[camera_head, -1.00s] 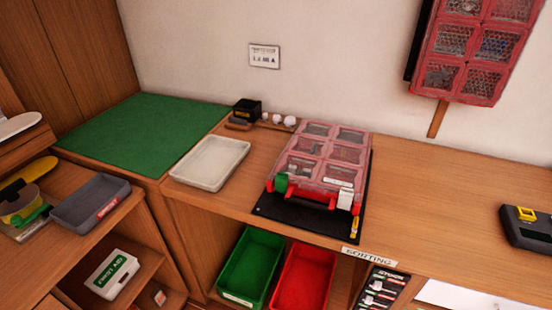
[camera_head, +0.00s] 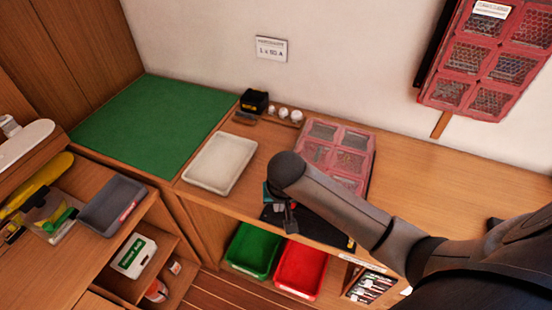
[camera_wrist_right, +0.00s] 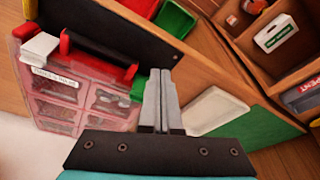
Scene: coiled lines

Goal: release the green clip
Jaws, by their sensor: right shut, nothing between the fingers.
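In the right wrist view, the green clip (camera_wrist_right: 138,89) sits at the case's front edge, beside the red handle mount (camera_wrist_right: 130,73). A white clip (camera_wrist_right: 39,47) is at the other end of that edge. My right gripper (camera_wrist_right: 160,74) is shut and empty, its fingertips close beside the green clip; I cannot tell whether they touch. In the head view my right gripper (camera_head: 290,222) is over the case's front left, and my arm hides the green clip. My left gripper is not in view.
A pale tray (camera_head: 218,162) lies left of the case, with a green mat (camera_head: 150,125) beyond it. A green bin (camera_head: 252,250) and a red bin (camera_head: 302,268) sit below the bench front. A second case (camera_head: 485,55) hangs on the wall.

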